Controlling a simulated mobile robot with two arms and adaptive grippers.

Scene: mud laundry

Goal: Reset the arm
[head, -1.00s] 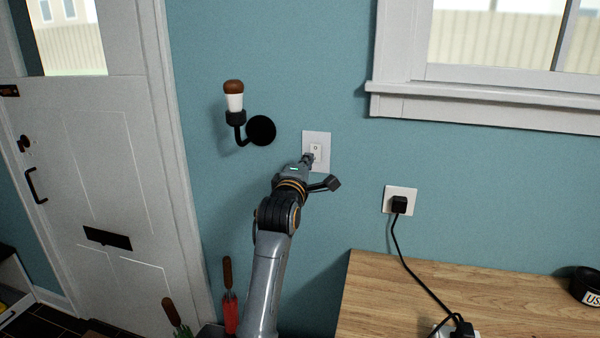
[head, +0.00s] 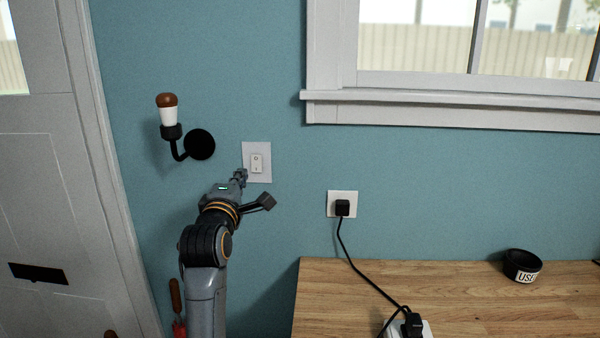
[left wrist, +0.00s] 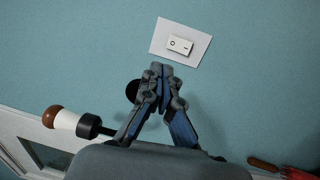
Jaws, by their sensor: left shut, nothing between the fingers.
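My left gripper (head: 241,175) is up near the blue wall, just left of and below the white light switch (head: 257,163). In the left wrist view the left gripper (left wrist: 160,68) has its fingertips together with nothing between them. The switch plate (left wrist: 190,32) shows beyond the tips there, with a rocker marked with a circle and a line. A small gap seems to lie between the fingertips and the plate. My right gripper is in neither view.
A wall lamp (head: 168,112) is left of the switch. A plugged-in black adapter (head: 342,207) has a cord running to a power strip (head: 408,328) on the wooden counter (head: 450,290). A black bowl (head: 522,265) stands on the counter. A white door (head: 50,190) is at left.

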